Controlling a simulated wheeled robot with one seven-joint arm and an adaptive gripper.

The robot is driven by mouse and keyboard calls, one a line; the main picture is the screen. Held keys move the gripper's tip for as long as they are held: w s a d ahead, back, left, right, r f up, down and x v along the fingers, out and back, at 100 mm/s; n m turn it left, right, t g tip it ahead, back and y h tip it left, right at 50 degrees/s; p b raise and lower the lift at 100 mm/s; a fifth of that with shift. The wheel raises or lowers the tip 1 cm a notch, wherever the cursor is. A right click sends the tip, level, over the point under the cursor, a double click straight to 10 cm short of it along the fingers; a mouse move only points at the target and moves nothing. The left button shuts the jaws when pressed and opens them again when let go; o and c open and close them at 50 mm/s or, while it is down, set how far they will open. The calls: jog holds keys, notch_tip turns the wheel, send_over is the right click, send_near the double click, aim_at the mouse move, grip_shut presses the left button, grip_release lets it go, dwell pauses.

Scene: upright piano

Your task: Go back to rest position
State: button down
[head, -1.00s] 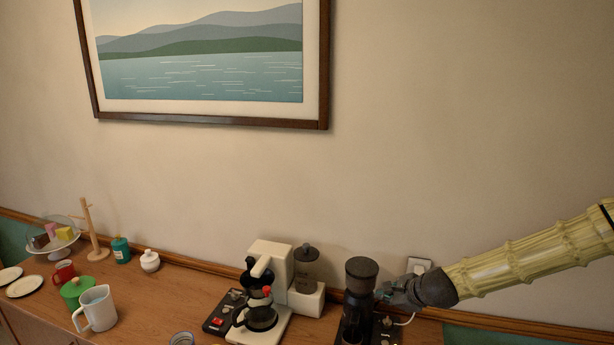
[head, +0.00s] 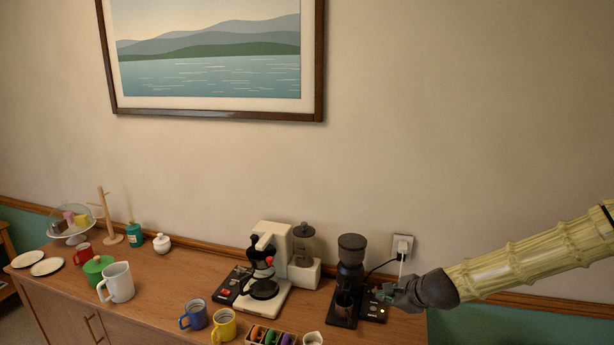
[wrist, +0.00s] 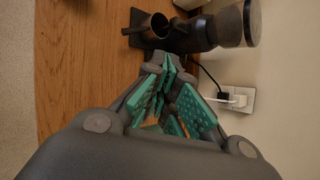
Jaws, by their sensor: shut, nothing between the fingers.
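My gripper (head: 388,290) is at the right end of the wooden sideboard, in front of the small black control box of the coffee grinder. My yellow-green arm reaches in from the right. The wrist view shows the gripper's teal-padded fingers (wrist: 168,95) closed with nothing between them. The black coffee grinder (head: 350,265) stands just left of the gripper in the head view. It shows at the top of the wrist view (wrist: 205,32), beyond the fingertips. I cannot tell whether the fingertips touch the control box.
A white coffee maker (head: 268,262) stands left of the grinder. Blue (head: 194,314) and yellow (head: 224,325) mugs and a tray of capsules (head: 266,337) are near the front edge. A wall outlet (head: 402,246) with plugs is behind the gripper. Open floor lies right of the sideboard.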

jog(key=s+a+f+n+g+h, duration=0.3)
jog(key=s+f+n, duration=0.6)
jog(key=s+f, duration=1.1)
jog(key=s+d+f+n+g, duration=0.1)
jog(key=s+f+n+g, duration=0.2)
jog(key=s, duration=0.6)
jog(key=s+d+f+n+g, duration=0.1)
jog(key=s+f+n, duration=0.35)
jog(key=s, duration=0.45)
jog(key=s+d+f+n+g, duration=0.15)
jog(key=s+n, duration=0.35)
jog(key=s, duration=0.5)
notch_tip(320, 180, down, 13)
jog(key=b, duration=1.2)
jog(key=shift+w+h, duration=0.25)
jog(key=shift+h, duration=0.15)
